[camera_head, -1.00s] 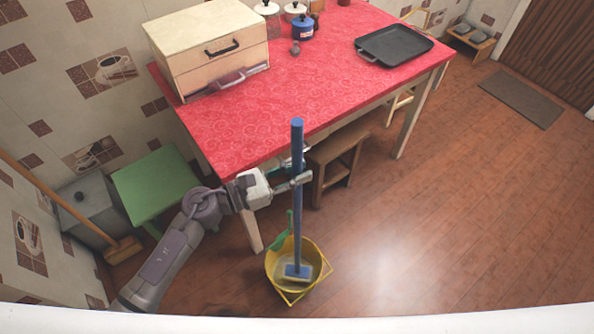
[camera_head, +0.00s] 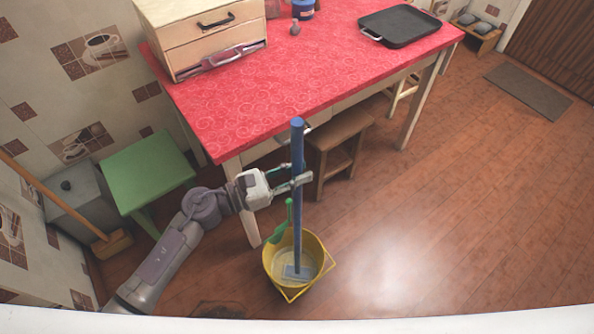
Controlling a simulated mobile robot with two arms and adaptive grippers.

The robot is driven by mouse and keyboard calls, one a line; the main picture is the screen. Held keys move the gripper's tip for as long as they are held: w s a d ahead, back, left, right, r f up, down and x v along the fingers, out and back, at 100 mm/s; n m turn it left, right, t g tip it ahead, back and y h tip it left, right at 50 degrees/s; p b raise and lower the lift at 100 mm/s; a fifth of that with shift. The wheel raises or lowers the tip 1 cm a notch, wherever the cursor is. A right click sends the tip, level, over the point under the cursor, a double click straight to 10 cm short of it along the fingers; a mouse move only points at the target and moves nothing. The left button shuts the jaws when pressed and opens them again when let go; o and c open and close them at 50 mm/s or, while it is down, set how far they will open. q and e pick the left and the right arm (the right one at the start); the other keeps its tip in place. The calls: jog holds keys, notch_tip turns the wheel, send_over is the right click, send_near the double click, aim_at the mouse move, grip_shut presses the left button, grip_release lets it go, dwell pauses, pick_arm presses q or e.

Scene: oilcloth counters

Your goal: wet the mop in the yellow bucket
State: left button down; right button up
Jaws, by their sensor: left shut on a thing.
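The mop has a blue handle (camera_head: 297,160) and a flat head (camera_head: 297,272). It stands nearly upright, with its head low inside the yellow bucket (camera_head: 272,272). The bucket stands on the floor by the red table's near leg. My left gripper (camera_head: 298,180) is shut on the upper part of the mop handle. A green-handled tool (camera_head: 282,222) also stands in the bucket, left of the mop. Whether the mop head touches the bucket's bottom or liquid is hard to tell. My right gripper is not in view.
The red-topped table (camera_head: 260,100) is just behind the mop, with a drawer box (camera_head: 205,35) and black tray (camera_head: 400,25) on it. A wooden stool (camera_head: 340,135) is under it. A green stool (camera_head: 147,170) and a broom (camera_head: 60,205) stand left. The floor at right is clear.

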pick_arm(q)
jog(key=shift+f+b, duration=0.4)
jog(key=shift+b, duration=0.1)
dwell(0.6)
jog(key=shift+f, duration=0.2)
jog(key=shift+s+f, duration=0.1)
dwell(0.5)
notch_tip(320, 180, up, 29)
jog(key=p, duration=2.3)
jog(key=shift+p, duration=0.3)
